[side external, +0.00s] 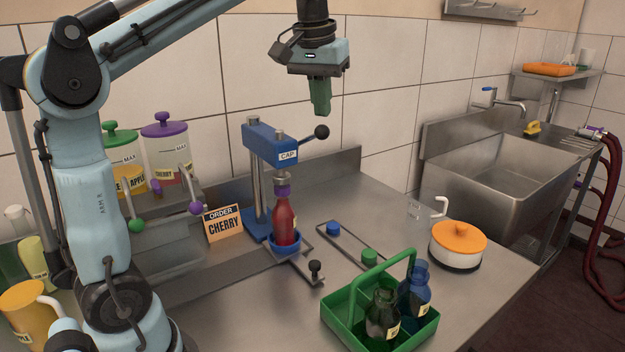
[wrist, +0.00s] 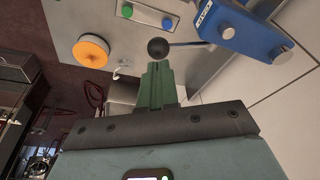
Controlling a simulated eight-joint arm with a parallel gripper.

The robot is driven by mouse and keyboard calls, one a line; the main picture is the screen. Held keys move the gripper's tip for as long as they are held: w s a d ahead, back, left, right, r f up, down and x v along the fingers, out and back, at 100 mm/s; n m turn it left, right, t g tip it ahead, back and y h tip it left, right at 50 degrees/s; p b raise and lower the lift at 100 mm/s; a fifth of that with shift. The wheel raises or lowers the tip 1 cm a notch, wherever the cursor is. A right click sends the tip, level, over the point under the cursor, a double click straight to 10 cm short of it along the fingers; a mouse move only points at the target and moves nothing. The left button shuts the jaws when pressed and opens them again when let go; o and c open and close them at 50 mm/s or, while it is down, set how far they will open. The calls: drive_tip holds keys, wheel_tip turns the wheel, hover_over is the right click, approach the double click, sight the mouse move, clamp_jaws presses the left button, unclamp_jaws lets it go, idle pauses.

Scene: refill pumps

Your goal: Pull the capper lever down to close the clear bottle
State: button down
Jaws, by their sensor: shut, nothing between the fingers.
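The blue capper (side external: 271,142) with its "CAP" label stands at the back of the steel counter. Its lever ends in a black ball knob (side external: 321,132) that sticks out to the right and slightly up. The clear bottle (side external: 285,222), filled with red liquid, stands upright in a blue holder under the capper, with a purple cap (side external: 283,190) at its top. My gripper (side external: 321,108) is shut and empty, above the knob in the side view. In the wrist view the black knob (wrist: 158,47) shows just beyond the green fingertips (wrist: 157,68); contact cannot be told.
A green crate (side external: 338,318) with dark bottles stands at the front. An orange-lidded pot (side external: 458,243) is to the right, before the sink (side external: 500,165). Dispensers with green and purple lids (side external: 164,124) and an order sign "CHERRY" (side external: 223,223) are left of the capper.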

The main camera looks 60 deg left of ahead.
sight(326, 132)
drive_tip(key=shift+f, duration=0.15)
drive_tip(key=shift+f, duration=0.65)
drive_tip(key=shift+d+f, duration=0.4)
drive_tip(key=shift+f, duration=0.55)
drive_tip(key=shift+d+f, duration=0.2)
drive_tip(key=shift+f, duration=0.7)
